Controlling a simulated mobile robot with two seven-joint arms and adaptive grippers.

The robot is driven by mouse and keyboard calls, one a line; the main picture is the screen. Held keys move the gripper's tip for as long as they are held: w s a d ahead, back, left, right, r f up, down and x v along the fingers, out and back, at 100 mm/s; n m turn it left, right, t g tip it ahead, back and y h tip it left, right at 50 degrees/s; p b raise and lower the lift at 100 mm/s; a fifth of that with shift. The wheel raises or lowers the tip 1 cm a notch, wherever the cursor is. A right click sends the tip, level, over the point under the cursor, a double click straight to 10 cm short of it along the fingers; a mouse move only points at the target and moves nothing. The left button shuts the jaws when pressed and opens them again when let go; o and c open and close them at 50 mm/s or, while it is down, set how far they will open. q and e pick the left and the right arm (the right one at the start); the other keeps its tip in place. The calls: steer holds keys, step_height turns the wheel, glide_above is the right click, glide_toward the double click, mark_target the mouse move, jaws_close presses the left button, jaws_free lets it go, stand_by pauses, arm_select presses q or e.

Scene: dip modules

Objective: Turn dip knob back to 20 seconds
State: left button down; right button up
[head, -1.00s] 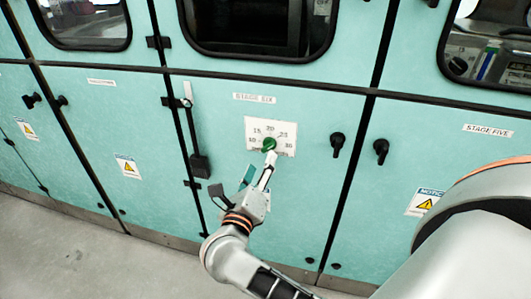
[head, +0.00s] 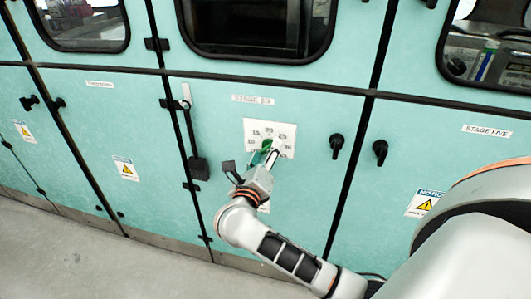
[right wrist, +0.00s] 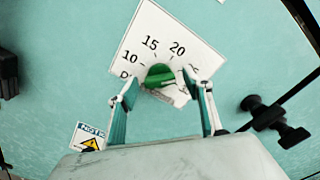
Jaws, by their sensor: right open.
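The green dip knob (head: 267,146) is on a white dial plate (head: 285,131) on the teal door below the stage six label. In the right wrist view, the knob (right wrist: 159,74) shows beside the dial numbers 10, 15 and 20 on the plate (right wrist: 150,22). My right gripper (head: 270,157) is at the knob in the head view and partly covers it. In the right wrist view, the open fingers (right wrist: 160,83) are spread on either side of the knob. I cannot tell whether they touch it, or which number it points to. My left gripper is out of view.
Black door handles (head: 336,146) (head: 380,152) stick out to the right of the dial. The grey floor (head: 60,250) in front of the cabinets is clear.

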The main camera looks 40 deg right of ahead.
steer(key=c, duration=1.1)
steer(key=shift+r+n+p, duration=0.25)
steer(key=shift+n+p, duration=0.35)
steer(key=shift+p, duration=0.25)
steer(key=shift+r+n+p, duration=0.1)
steer(key=shift+n+p, duration=0.6)
steer(key=shift+p, duration=0.25)
steer(key=n+p, duration=0.2)
steer(key=p, duration=0.1)
steer(key=n+p, duration=0.1)
steer(key=p, duration=0.1)
steer(key=n+p, duration=0.2)
steer(key=shift+f+n, duration=0.25)
steer(key=shift+n, duration=0.05)
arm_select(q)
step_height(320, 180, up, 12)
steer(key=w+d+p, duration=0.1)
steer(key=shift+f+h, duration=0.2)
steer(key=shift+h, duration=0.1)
arm_select(e)
steer(key=shift+f+n, duration=0.1)
steer(key=shift+n, duration=0.3)
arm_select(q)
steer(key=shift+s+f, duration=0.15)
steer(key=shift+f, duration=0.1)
arm_select(e)
steer(key=o, duration=1.1)
